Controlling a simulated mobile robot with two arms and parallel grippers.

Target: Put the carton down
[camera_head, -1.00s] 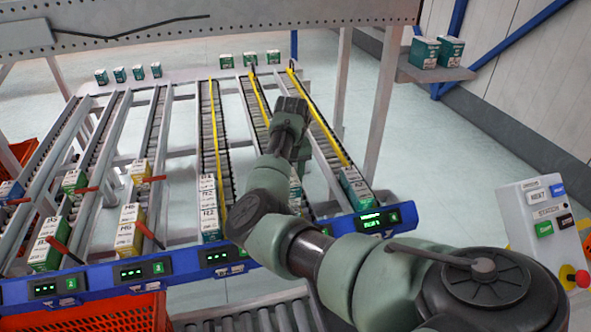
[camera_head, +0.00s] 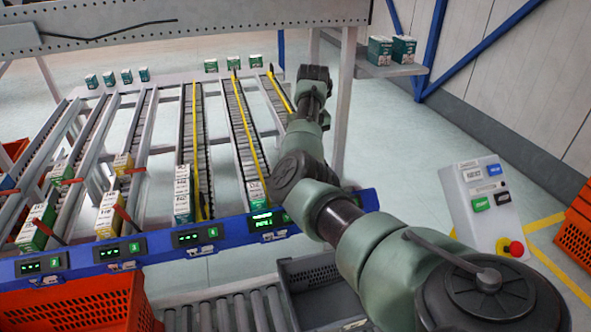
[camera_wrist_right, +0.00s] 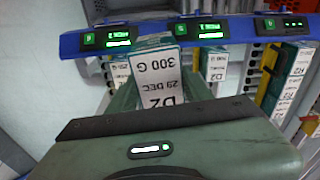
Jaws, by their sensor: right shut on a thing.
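A carton (camera_wrist_right: 158,78) with a white label reading D2, 29 DEC, 300 G is held by my right gripper (camera_wrist_right: 155,98) in the right wrist view, label text upside down. A green edge shows at its top. It appears in front of the blue rail (camera_wrist_right: 230,30), between two lit displays. In the head view my right arm reaches over the rack's right lanes, and its jaws and the held carton are hidden. My left gripper is not in view.
Cartons stand at the lower ends of lanes, one teal and white (camera_head: 183,195). The blue rail also shows in the head view (camera_head: 150,268). An orange tote (camera_head: 80,308) and grey tote (camera_head: 325,285) stand before it. A button console (camera_head: 487,210) is at right.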

